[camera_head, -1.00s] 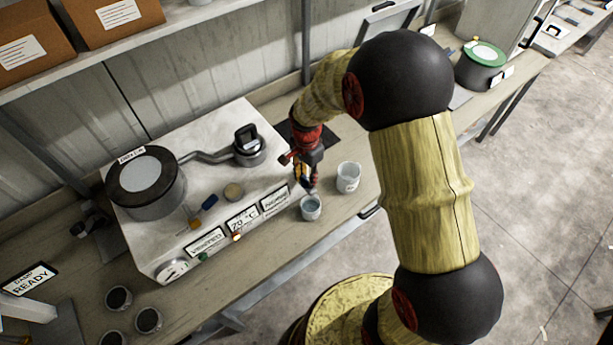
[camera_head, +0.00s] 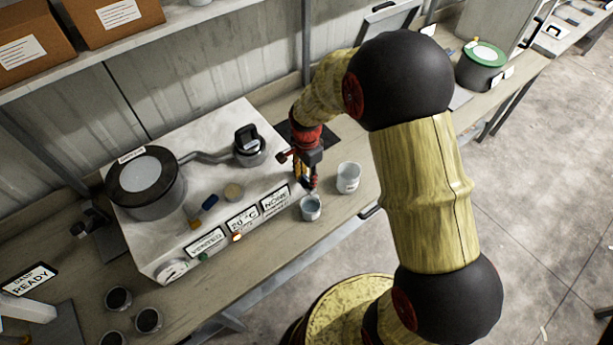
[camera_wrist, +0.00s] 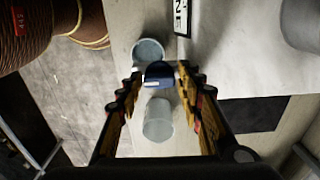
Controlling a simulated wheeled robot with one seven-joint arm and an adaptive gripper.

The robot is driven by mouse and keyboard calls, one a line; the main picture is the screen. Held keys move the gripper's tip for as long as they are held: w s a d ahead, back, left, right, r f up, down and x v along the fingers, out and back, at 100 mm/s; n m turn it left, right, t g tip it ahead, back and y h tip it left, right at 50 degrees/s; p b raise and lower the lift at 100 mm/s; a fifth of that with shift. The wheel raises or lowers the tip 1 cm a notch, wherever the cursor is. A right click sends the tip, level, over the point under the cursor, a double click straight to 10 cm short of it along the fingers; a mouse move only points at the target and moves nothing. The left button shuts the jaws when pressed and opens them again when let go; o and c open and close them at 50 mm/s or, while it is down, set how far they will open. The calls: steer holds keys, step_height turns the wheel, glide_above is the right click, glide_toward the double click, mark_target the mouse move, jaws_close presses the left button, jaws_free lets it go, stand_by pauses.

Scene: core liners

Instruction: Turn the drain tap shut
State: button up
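The drain tap's dark blue handle (camera_wrist: 160,73) shows in the wrist view, above the rim of a cup. My gripper (camera_wrist: 159,78) is open, with one finger on each side of the handle. I cannot tell whether either finger touches it. In the head view my gripper (camera_head: 309,184) points down at the right end of the white bath unit (camera_head: 222,152) and hides the tap. A cup with bluish liquid (camera_head: 311,208) stands just below my gripper; it also shows in the wrist view (camera_wrist: 149,48).
A second, pale cup (camera_head: 348,178) stands to the right of the first, close to my gripper. A shelf with boxes (camera_head: 115,18) is at upper left.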

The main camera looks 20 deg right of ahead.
mark_target(307, 179)
steer(key=shift+o, duration=1)
step_height(307, 179, up, 12)
stand_by(0.4)
steer(key=s+r+n+t+b, duration=0.2)
steer(key=s+n+b, duration=0.5)
steer(key=s, duration=0.4)
steer(key=s+r+n+t+b, duration=0.2)
steer(key=s+n+b, duration=0.4)
steer(key=s, duration=0.5)
steer(key=shift+r+n+t+b, duration=0.2)
steer(key=shift+n+t+b, duration=0.15)
steer(key=shift+n+t, duration=0.45)
